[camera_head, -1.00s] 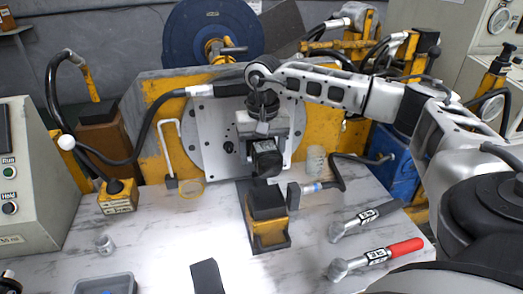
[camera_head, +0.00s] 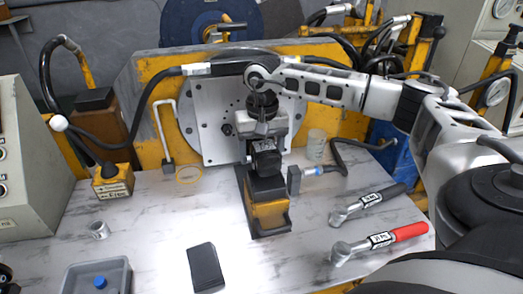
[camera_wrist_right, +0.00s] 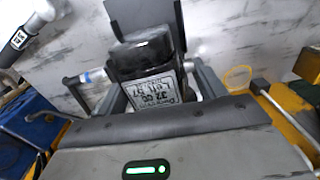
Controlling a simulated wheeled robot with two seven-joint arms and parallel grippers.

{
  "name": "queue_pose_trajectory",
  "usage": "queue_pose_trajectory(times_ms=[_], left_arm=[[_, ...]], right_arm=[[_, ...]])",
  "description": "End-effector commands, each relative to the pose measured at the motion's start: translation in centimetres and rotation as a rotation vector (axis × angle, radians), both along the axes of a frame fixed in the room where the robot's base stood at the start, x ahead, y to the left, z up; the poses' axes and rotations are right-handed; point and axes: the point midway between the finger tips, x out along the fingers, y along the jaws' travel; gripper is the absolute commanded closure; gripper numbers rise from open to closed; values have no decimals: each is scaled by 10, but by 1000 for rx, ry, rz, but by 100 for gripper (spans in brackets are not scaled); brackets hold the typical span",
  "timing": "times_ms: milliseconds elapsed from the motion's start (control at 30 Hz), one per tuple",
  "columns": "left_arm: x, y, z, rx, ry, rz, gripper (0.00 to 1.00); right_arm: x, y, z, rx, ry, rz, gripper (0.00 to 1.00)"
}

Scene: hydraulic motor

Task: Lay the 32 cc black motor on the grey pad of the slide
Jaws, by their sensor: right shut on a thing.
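My right gripper (camera_head: 265,140) points down in the middle of the head view, shut on the black motor (camera_head: 266,162). In the right wrist view the motor (camera_wrist_right: 155,88) sits between the two fingers, and its label reads 32 cc. The slide (camera_head: 266,214) is a yellow block on a dark base on the bench. Its dark grey pad (camera_head: 266,188) lies directly under the motor. The motor's lower end is at or just above the pad; I cannot tell whether they touch. My left gripper is not in view.
A steel plate (camera_head: 212,125) on a yellow stand rises close behind the gripper. A hose fitting (camera_head: 296,180) lies right of the slide. Two torque wrenches (camera_head: 378,240) lie further right. A black box (camera_head: 205,268) and grey tray (camera_head: 95,277) are at the front.

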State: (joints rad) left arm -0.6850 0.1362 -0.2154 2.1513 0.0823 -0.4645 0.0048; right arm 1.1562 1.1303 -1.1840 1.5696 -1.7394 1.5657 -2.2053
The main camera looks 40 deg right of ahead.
Motion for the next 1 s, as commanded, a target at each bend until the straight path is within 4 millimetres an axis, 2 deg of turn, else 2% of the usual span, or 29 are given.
queue_pose_trajectory(times_ms=[1000], left_arm=[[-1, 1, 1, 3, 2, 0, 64]], right_arm=[[2, 7, 5, 1, -8, 0, 93]])
